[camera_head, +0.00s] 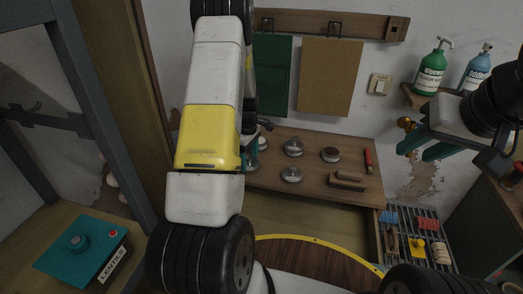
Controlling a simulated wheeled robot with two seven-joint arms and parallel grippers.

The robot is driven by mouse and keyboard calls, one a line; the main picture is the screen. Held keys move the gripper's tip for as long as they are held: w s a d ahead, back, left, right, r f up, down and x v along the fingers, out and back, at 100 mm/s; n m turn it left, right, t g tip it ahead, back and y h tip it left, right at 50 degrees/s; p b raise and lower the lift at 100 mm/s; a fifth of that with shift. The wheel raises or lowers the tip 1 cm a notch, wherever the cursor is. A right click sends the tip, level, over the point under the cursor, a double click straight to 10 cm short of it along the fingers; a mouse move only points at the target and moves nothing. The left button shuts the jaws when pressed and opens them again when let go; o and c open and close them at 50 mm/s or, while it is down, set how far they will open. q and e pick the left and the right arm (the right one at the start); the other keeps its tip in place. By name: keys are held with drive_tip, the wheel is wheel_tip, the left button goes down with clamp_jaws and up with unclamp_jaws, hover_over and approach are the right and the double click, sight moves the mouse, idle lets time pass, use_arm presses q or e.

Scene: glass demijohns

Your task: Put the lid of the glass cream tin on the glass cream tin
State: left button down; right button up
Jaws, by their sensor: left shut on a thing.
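My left gripper (253,152) is over the left part of the wooden bench top, mostly hidden behind my own arm. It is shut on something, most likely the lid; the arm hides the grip. A grey round piece (252,166) shows just below it. A round tin with a dark brown top (330,154), perhaps the open glass cream tin, stands on the bench to the right. Two metal-coloured round tins (293,147) (291,174) stand between them. My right gripper (423,152) is raised at the right, its teal fingers apart and empty.
A brush (348,180) and a red-handled tool (368,160) lie at the bench's right. A green pump bottle (432,70) and a blue bottle (474,70) stand on a wall shelf. A slatted rack (436,258) holds brushes. A teal box (83,252) sits at lower left.

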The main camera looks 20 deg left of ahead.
use_arm(q)
drive_tip(key=shift+r, duration=0.15)
drive_tip(key=shift+r, duration=0.8)
drive_tip(key=shift+r, duration=0.1)
drive_tip(key=shift+r, duration=2.45)
drive_tip(key=w+r, duration=0.3)
drive_tip(key=w, duration=1)
drive_tip(key=shift+a+r, duration=0.2)
drive_tip(key=shift+a, duration=0.1)
drive_tip(key=shift+w, duration=0.1)
drive_tip(key=shift+f, duration=3.15)
drive_tip(key=shift+f, duration=0.8)
